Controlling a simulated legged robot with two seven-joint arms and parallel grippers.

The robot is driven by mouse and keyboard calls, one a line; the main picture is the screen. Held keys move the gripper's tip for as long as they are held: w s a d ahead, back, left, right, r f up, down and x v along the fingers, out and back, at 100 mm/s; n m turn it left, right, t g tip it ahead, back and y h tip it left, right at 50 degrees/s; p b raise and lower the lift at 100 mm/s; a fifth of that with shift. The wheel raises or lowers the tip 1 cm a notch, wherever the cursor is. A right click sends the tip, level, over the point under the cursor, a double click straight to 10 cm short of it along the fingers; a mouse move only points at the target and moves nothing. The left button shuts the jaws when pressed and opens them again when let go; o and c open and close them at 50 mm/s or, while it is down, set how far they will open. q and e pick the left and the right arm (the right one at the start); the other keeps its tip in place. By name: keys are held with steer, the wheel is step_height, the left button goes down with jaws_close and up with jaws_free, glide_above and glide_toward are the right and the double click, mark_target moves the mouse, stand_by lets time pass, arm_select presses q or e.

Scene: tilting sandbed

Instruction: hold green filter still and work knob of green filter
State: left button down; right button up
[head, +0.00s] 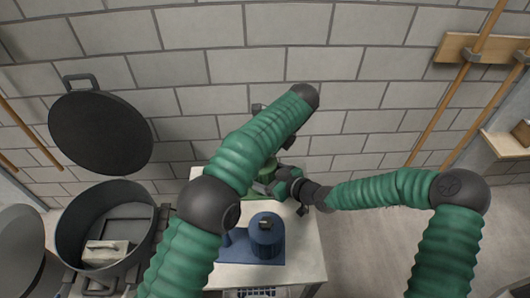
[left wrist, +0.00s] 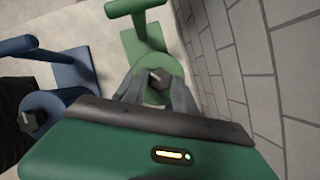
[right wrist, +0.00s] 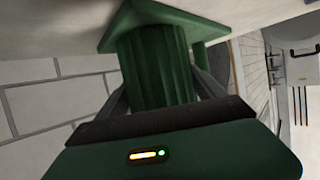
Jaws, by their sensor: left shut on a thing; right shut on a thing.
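The green filter (left wrist: 148,66) stands on the pale table, with a green base and a handle-like post at its far end. Its dark knob (left wrist: 158,80) sits on top of the round body. My left gripper (left wrist: 157,92) is over the filter, with its two fingers closed on the knob from both sides. In the right wrist view the ribbed green body of the filter (right wrist: 155,62) fills the space between the fingers of my right gripper (right wrist: 160,85), which is shut on it from the side. In the head view my left arm hides much of the filter.
A blue filter (head: 267,238) on a blue base stands nearer on the table (head: 304,262), close to the green one. A block wall (head: 285,70) rises behind the table. A dark open pot (head: 72,230) with a raised round lid (head: 100,133) is at the left.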

arm_select(q)
steer(key=shift+d, duration=0.1)
arm_select(e)
steer(key=shift+s+a, duration=0.15)
steer(key=shift+a, duration=0.05)
arm_select(q)
steer(key=c, duration=1.1)
jaws_free()
steer(key=shift+o, duration=0.5)
arm_select(e)
steer(key=shift+d, duration=0.1)
